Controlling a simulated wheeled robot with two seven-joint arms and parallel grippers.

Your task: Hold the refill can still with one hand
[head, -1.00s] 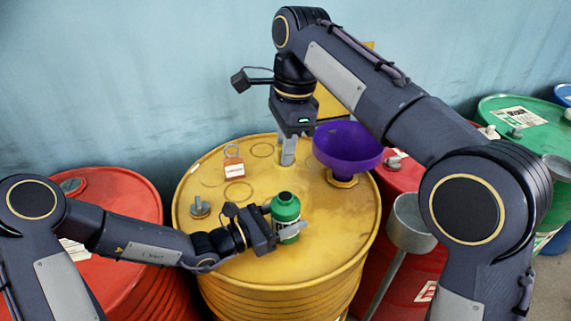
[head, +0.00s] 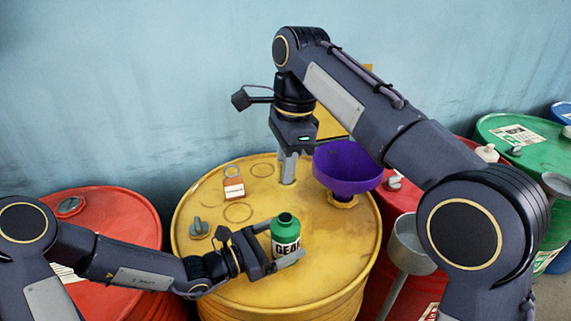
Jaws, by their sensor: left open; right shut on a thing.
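My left gripper (head: 280,257) is open at the can's lower part. My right gripper (head: 288,180) points straight down over the drum's far part, left of the purple funnel (head: 346,166). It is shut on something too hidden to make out. The funnel stands in an opening of the drum top.
A red drum (head: 120,220) stands left, with red and green drums (head: 515,135) right. A grey funnel (head: 408,245) leans at the right. The wall is behind.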

